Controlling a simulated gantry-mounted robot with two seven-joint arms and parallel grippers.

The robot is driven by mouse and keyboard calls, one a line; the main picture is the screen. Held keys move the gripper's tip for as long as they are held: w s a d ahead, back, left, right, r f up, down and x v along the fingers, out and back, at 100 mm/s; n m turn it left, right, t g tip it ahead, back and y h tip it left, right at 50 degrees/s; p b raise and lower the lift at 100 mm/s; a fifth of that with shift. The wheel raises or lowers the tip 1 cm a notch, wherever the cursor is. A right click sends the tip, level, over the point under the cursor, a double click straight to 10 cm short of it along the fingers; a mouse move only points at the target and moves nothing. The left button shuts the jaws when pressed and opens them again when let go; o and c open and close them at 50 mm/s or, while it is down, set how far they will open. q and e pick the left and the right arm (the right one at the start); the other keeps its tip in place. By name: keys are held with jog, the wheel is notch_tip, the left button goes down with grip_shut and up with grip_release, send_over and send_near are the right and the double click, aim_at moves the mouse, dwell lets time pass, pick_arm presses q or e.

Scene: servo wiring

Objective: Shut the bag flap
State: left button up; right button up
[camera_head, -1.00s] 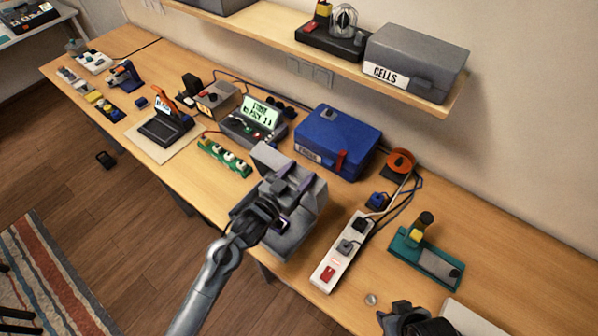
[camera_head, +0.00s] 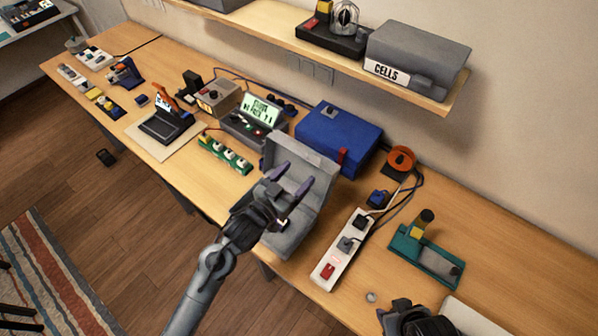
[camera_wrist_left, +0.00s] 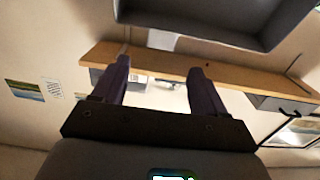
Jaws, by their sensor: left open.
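The grey bag (camera_head: 293,238) stands at the front edge of the bench. Its flap (camera_head: 318,178) is raised and leans back toward the blue case, with its inner side facing me. My left gripper (camera_head: 291,178) is open and empty, with its fingers apart in front of the flap. I cannot tell whether a finger touches it. The gripper hides part of the bag's left side. In the left wrist view the open fingers (camera_wrist_left: 157,88) have nothing between them. A grey rimmed panel (camera_wrist_left: 215,35), seemingly the flap, crosses the top. My right gripper (camera_head: 400,308) shows partly at the bottom edge.
The blue case (camera_head: 338,132) is close behind the flap. A white power strip (camera_head: 335,262) lies to the right, with a teal stand (camera_head: 425,258) beyond. A green connector board (camera_head: 224,153) is to the left. The shelf (camera_head: 300,45) hangs above the bench.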

pick_arm(q)
jog(key=v, duration=0.8)
jog(key=shift+s+a+b, duration=0.2)
jog(key=shift+s+b, duration=0.1)
